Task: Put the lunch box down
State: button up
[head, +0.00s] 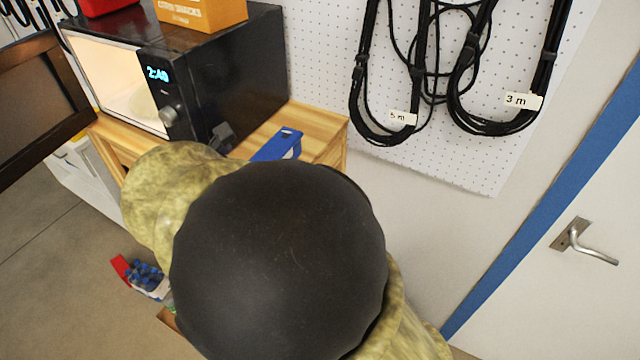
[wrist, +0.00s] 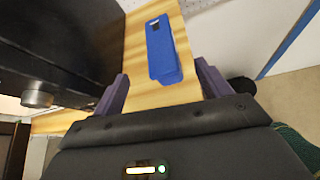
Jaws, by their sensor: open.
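A blue box, which looks like the lunch box (wrist: 163,50), lies on the wooden table top to the right of the microwave. In the head view its blue top (head: 277,146) shows just past my arm, which hides part of it. My gripper (wrist: 160,88) is open in the wrist view, with its two purple-grey fingers spread wide on either side of the box's near end. The fingers look apart from the box. In the head view my gripper is mostly hidden behind my arm.
A black microwave (head: 235,75) with its door open stands left of the box on the wooden table (head: 325,135). A red box and an orange box (head: 203,12) sit on it. Cables hang on a white pegboard (head: 330,60) behind. A white door (head: 600,200) is at right.

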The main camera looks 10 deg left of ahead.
jog(key=d+f+m+g, duration=0.4)
jog(key=d+f+m, duration=0.15)
jog(key=d, duration=0.55)
jog(key=d+f+m+g, duration=0.4)
jog(key=d+m, duration=0.3)
jog(key=d, duration=0.3)
jog(key=s+d+f+m+y, duration=0.1)
jog(key=s+d+f+m, duration=0.1)
jog(key=s+d+m, duration=0.2)
jog(key=s+d+f+m+g+y, duration=0.1)
jog(key=s+d+m, duration=0.3)
jog(key=d+m, duration=0.6)
jog(key=f+m+y, duration=0.1)
jog(key=m, duration=0.3)
jog(key=shift+s+d, duration=0.3)
jog(key=shift+d, duration=0.1)
